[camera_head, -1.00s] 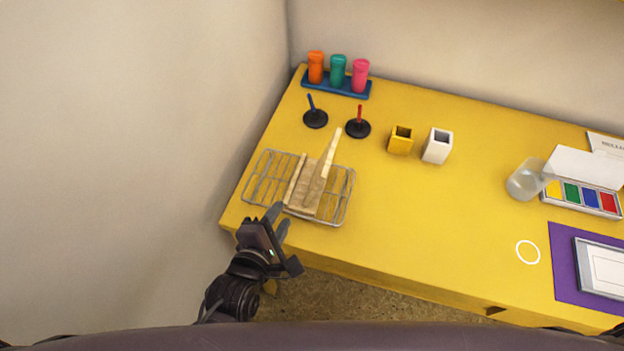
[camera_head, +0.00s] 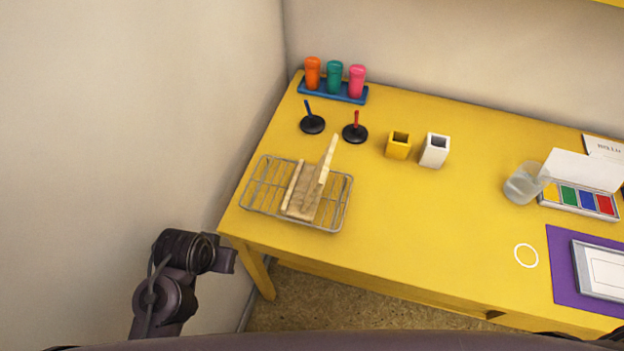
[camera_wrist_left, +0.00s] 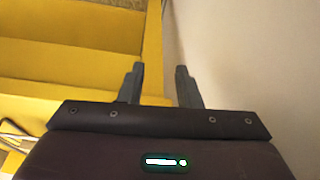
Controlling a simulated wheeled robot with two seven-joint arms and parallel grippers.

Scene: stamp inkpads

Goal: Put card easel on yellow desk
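The wooden card easel (camera_head: 304,198), pale with a thin upright back piece, sits in the wire rack (camera_head: 262,187) at the left end of the yellow desk (camera_head: 420,215). My left gripper (camera_head: 226,261) is off the desk's front left corner, below and left of the rack, apart from the easel. In the left wrist view its two fingers (camera_wrist_left: 159,72) are spread with nothing between them, and the yellow desk's side (camera_wrist_left: 65,65) is beyond. The easel is not seen in that view. My right gripper is not in view.
The desk's middle front is clear.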

